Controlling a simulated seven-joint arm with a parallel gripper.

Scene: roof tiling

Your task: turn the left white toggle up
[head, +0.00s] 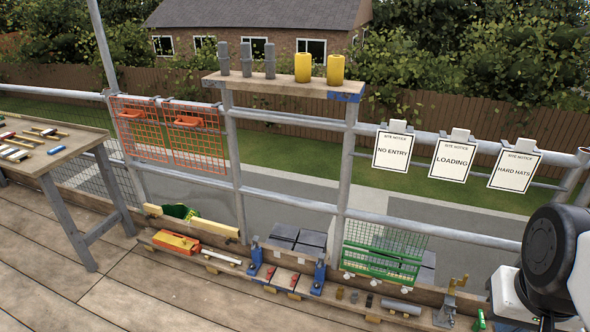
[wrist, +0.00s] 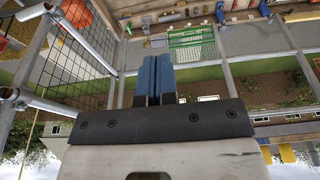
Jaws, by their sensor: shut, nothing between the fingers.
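Small white pieces, which look like the white toggles, sit in a row at the lower edge of the green mesh panel (head: 385,252). The left white toggle (head: 348,276) is at the panel's lower left corner. It is too small to tell which way it points. The green mesh panel also shows in the wrist view (wrist: 190,42), which is upside down. My gripper (wrist: 154,58) has its blue fingers side by side, shut and empty, apart from the panel and the toggles. In the head view only part of my arm shows at the right edge, and the fingers are hidden.
A low plank shelf (head: 215,262) holds an orange box (head: 176,243) and blue clamps (head: 320,275). Metal railings stand behind it. Notice boards (head: 392,151) hang at the right. A high shelf (head: 283,86) carries grey and yellow cylinders. A tool table (head: 60,152) is at the left.

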